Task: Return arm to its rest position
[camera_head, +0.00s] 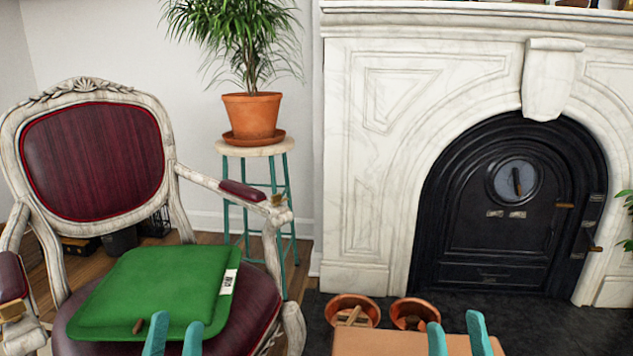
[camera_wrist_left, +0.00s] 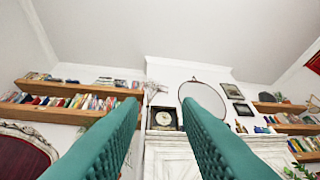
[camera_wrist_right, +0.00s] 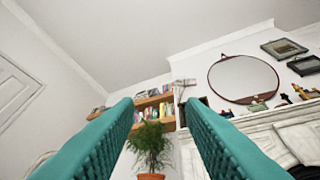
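My left gripper (camera_head: 173,338) shows at the bottom of the head view, in front of the chair seat. Its two teal fingers are apart with nothing between them. In the left wrist view its fingers (camera_wrist_left: 160,120) are spread and point up toward the wall and ceiling. My right gripper (camera_head: 457,335) shows at the bottom right of the head view, over a tan surface. Its teal fingers are also apart and empty. In the right wrist view its fingers (camera_wrist_right: 160,125) are spread, with the wall beyond. Most of both arms is out of view.
A potted plant (camera_head: 252,115) stands on a stool (camera_head: 258,150). Two terracotta pots (camera_head: 352,308) sit by the marble fireplace (camera_head: 355,200). A tan box-like surface (camera_head: 400,343) lies near my right gripper.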

